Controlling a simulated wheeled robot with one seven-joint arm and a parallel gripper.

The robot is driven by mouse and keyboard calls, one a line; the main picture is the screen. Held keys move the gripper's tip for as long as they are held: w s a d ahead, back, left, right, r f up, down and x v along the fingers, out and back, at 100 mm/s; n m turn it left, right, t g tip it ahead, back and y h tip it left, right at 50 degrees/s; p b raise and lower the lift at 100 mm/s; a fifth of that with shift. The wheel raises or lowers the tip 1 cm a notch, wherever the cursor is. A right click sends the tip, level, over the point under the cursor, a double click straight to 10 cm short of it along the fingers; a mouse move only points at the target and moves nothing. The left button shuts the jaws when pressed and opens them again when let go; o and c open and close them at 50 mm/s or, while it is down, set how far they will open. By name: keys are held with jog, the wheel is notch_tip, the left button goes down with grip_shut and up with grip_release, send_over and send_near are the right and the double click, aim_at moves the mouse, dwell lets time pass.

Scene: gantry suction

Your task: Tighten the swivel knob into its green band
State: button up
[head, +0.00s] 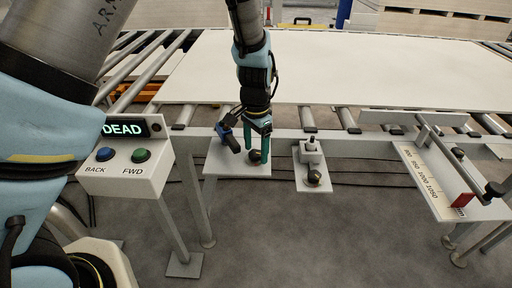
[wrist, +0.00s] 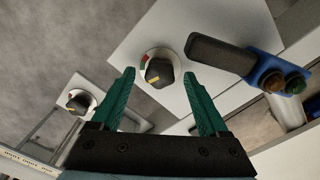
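A black knob with a yellow pointer mark (wrist: 160,72) sits on a round white dial on a pale plate. The dial's edge has a green and red band (wrist: 144,62) at its left. The pointer mark shows at the knob's lower left, off the band. In the head view the knob (head: 256,155) is partly hidden behind my fingers. My gripper (wrist: 160,76) is open, its green fingers either side of the knob with gaps visible. In the head view my gripper (head: 258,153) points down over the plate. Whether the fingertips reach down to knob height is unclear.
A blue fitting with a black handle (wrist: 225,54) is close right of the knob in the wrist view. A second knob (wrist: 78,102) is on a separate plate (head: 313,187). A control box reading DEAD (head: 125,129) stands left. A large white board (head: 350,65) lies on the rollers behind.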

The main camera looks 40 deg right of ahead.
aim_at(256, 152)
grip_shut()
jog(key=shift+f+m+b, duration=0.1)
jog(key=shift+m+b, duration=0.35)
jog(key=shift+m, duration=0.45)
jog(key=m, duration=0.3)
jog(key=shift+o, duration=0.4)
grip_release()
jog(key=shift+r, duration=0.2)
notch_tip(256, 152, up, 11)
jog(key=b, duration=0.2)
jog(key=shift+f, duration=0.15)
